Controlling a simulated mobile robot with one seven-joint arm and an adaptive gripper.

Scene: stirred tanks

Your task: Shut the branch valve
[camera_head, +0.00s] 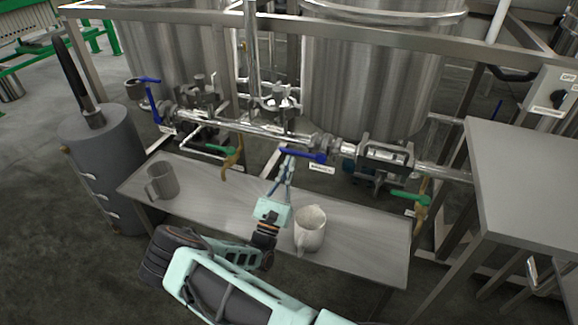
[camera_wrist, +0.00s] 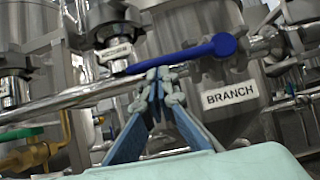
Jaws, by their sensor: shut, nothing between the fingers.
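The branch valve's blue lever (camera_head: 303,155) is on the horizontal steel pipe in front of the tanks. In the wrist view the lever (camera_wrist: 185,58) reaches left from its round hub, roughly along the pipe. A white BRANCH label (camera_wrist: 230,96) hangs below the hub. My gripper (camera_head: 288,158) is shut and empty at the lever's left, free end. In the wrist view its fingertips (camera_wrist: 159,76) meet just below the lever's left part. I cannot tell whether they touch it.
A grey mug (camera_head: 162,181) and a white mug (camera_head: 311,229) stand on the bench (camera_head: 215,205), the white one close right of my arm. Green-handled valves (camera_head: 218,149) (camera_head: 410,198) and other blue levers (camera_head: 153,106) sit along the pipework. A grey table (camera_head: 525,165) is at right.

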